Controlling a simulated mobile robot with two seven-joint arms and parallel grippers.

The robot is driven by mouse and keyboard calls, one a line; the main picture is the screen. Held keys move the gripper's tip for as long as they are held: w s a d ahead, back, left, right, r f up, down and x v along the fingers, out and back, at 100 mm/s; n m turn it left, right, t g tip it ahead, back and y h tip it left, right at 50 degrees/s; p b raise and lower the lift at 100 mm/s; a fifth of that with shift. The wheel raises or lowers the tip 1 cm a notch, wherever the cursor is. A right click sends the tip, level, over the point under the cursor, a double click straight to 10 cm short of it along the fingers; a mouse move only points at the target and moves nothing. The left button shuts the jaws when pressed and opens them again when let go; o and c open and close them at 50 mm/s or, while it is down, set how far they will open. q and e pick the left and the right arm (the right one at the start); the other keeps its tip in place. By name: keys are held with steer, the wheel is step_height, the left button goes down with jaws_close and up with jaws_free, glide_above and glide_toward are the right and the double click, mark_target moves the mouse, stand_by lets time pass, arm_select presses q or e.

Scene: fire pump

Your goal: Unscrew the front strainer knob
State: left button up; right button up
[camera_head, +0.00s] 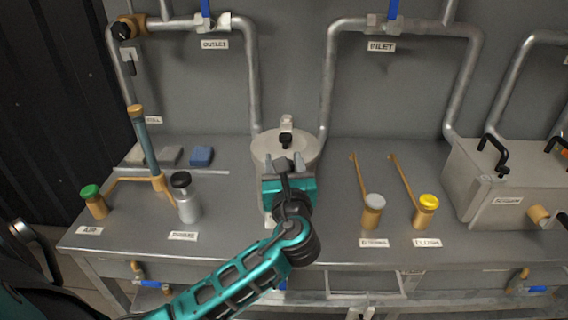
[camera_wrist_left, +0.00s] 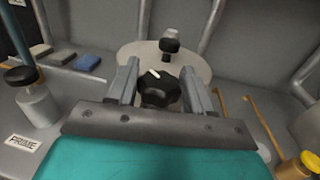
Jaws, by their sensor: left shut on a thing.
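The strainer is a round pale-grey pot with a lid (camera_head: 264,148) at the middle of the bench; its lid also shows in the left wrist view (camera_wrist_left: 128,56). The front strainer knob (camera_wrist_left: 158,92) is black and lobed with a white mark on top. My left gripper (camera_head: 284,164) reaches over the front of the strainer, with its fingers on either side of the front knob, shut on it. In the head view the gripper largely hides this knob. A second black knob (camera_wrist_left: 170,45) stands farther back on the lid. My right gripper is not in view.
A black-capped PRIME bottle (camera_head: 187,198) and a green-capped post (camera_head: 93,200) stand to the left. Grey-capped (camera_head: 374,210) and yellow-capped (camera_head: 426,209) posts with orange levers stand to the right. A metal box (camera_head: 500,185) is at far right. Pipes rise behind the strainer.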

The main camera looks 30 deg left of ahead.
arm_select(q)
steer(key=n+g+y, duration=0.2)
steer(key=n+g, duration=0.1)
steer(key=g, duration=0.1)
steer(key=n+g+y, duration=0.3)
steer(key=g, duration=0.1)
steer(key=shift+y, duration=0.3)
steer(key=n+g, duration=0.3)
steer(key=g, duration=0.1)
steer(key=shift+g+y, duration=0.3)
steer(key=shift+y, duration=0.1)
steer(key=n+g, duration=0.2)
steer(key=shift+g, duration=0.4)
steer(key=n+g+b, duration=0.1)
steer(key=n+g, duration=0.1)
steer(key=g, duration=0.1)
steer(key=shift+f+h+b, duration=0.15)
steer(key=shift+h+b, duration=0.15)
steer(key=shift+b, duration=0.05)
steer(key=shift+n+g+h+b, duration=0.6)
steer(key=shift+n+g+b, duration=0.4)
steer(key=shift+g, duration=0.6)
steer(key=shift+s, duration=0.1)
steer(key=o, duration=1)
steer(key=shift+c, duration=0.2)
